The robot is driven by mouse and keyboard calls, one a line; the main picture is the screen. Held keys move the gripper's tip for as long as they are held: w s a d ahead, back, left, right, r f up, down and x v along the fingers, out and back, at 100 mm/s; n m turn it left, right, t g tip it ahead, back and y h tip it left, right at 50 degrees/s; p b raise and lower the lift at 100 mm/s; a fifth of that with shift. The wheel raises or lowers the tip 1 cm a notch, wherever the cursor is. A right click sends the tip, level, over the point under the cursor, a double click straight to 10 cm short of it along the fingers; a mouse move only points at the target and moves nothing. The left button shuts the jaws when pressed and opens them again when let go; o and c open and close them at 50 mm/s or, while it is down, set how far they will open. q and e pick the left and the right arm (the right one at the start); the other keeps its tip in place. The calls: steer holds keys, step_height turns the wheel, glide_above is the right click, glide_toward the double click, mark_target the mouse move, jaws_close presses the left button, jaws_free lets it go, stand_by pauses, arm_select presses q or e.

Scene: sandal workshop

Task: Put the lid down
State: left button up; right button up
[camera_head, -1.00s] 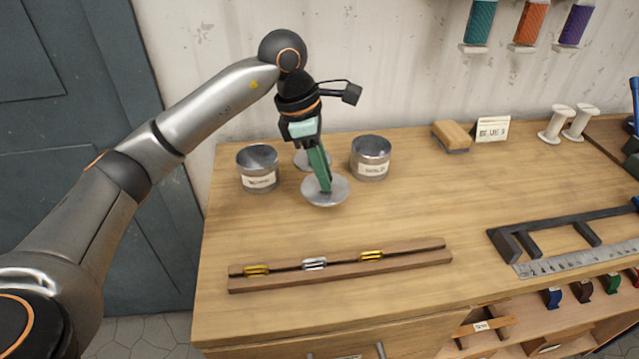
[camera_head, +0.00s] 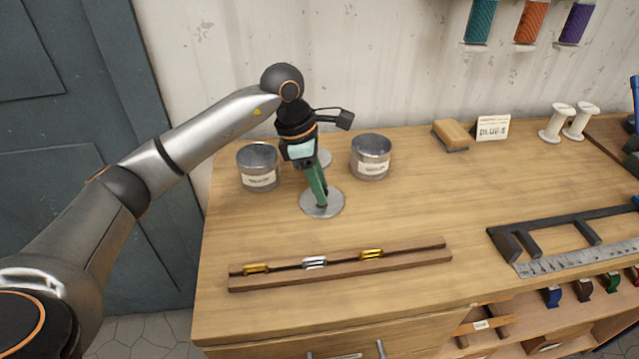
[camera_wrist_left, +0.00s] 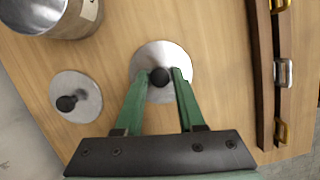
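My left gripper (camera_head: 321,204) points down at a round grey metal lid (camera_head: 335,208) with a dark knob. In the left wrist view, the fingertips (camera_wrist_left: 160,73) stand on either side of the knob of this lid (camera_wrist_left: 183,58) and appear shut on it. The lid is level and seems to rest on the wooden bench top (camera_head: 420,210), in front of the two cans. A second lid with a dark knob (camera_wrist_left: 76,97) lies on the bench behind; my gripper partly hides it in the head view (camera_head: 325,158). My right gripper is not in view.
Two open labelled metal cans, left (camera_head: 259,180) and right (camera_head: 371,170), stand behind the lid. A wooden strip (camera_head: 340,270) with gold and silver buckles lies in front. A dark frame (camera_head: 560,238) and ruler (camera_head: 590,261) are at right. The bench middle right is clear.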

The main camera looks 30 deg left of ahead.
mark_target(303, 200)
arm_select(q)
steer(key=shift+o, duration=1.4)
steer(key=shift+r, duration=0.1)
steer(key=shift+r, duration=0.25)
steer(key=v, duration=1.1)
steer(key=shift+a+r+p, duration=0.2)
steer(key=shift+r+p, duration=0.1)
steer(key=shift+r, duration=0.05)
steer(key=shift+s+f, duration=0.1)
steer(key=shift+s, duration=0.05)
